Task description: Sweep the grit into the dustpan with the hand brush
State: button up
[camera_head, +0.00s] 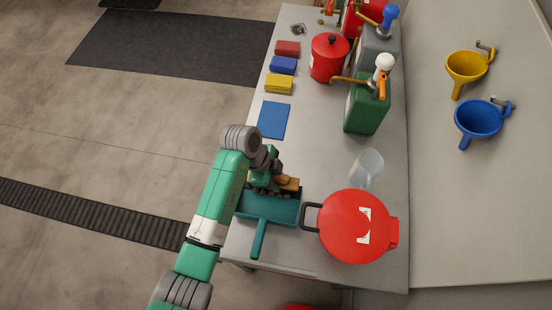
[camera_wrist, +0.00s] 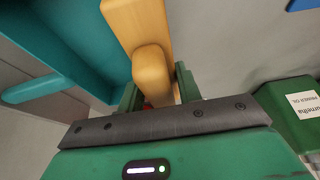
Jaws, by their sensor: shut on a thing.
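My gripper (camera_head: 262,178) is shut on the wooden hand brush (camera_head: 288,185). In the wrist view the brush's wooden block and handle (camera_wrist: 152,65) sit between the green fingers (camera_wrist: 158,90). In the head view the brush is at the far edge of the teal dustpan (camera_head: 272,208), low over or touching it; I cannot tell which. The dustpan lies on the bench with its handle (camera_head: 259,240) toward the near side. In the wrist view the dustpan (camera_wrist: 80,35) is at upper left. The bristles are mostly hidden. I cannot make out any grit; my arm and the brush block part of the bench.
A red round container (camera_head: 345,235) stands right of the dustpan, with a clear jug (camera_head: 367,165) behind it. A green oil can (camera_head: 367,108) and a red can (camera_head: 329,58) stand farther back. A blue mat (camera_head: 273,120) lies beyond my gripper, before the yellow, blue and red blocks (camera_head: 283,66).

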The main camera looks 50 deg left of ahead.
jog(key=shift+s+d+r+p, duration=0.15)
jog(key=shift+s+d+p, duration=0.55)
jog(key=shift+p, duration=0.35)
jog(key=shift+s+d+p, duration=0.85)
jog(key=shift+s+p, duration=0.1)
notch_tip(320, 180, up, 6)
jog(key=p, duration=0.5)
jog(key=shift+f, duration=0.2)
jog(key=shift+p, duration=0.3)
